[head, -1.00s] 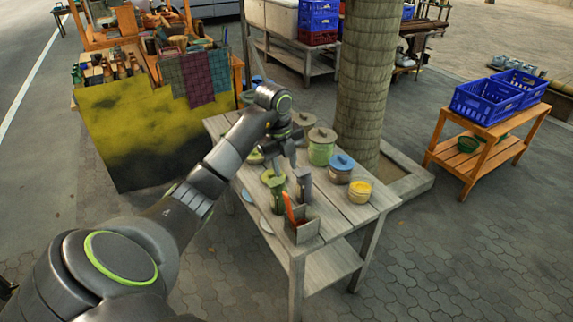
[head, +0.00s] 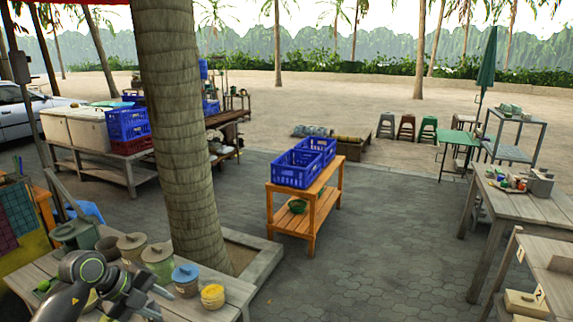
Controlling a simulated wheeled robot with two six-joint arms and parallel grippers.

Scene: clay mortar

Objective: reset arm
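My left gripper (head: 150,298) is at the lower left in the head view, over the weathered wooden table (head: 238,288) with the jars. Its two dark fingers look spread apart, with nothing seen between them. The arm's wrist has a light green ring. Behind the gripper stand a green lidded jar (head: 158,262) and a brown lidded pot (head: 131,243). To its right are a blue-lidded jar (head: 185,279) and a small yellow-topped pot (head: 212,295). My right gripper is not in view.
A palm trunk (head: 180,130) rises behind the table. An orange wooden stand (head: 318,215) holds blue crates (head: 297,168), with a green bowl (head: 297,206) on its lower shelf. Grey tables (head: 520,205) stand at the right. The paving between is clear.

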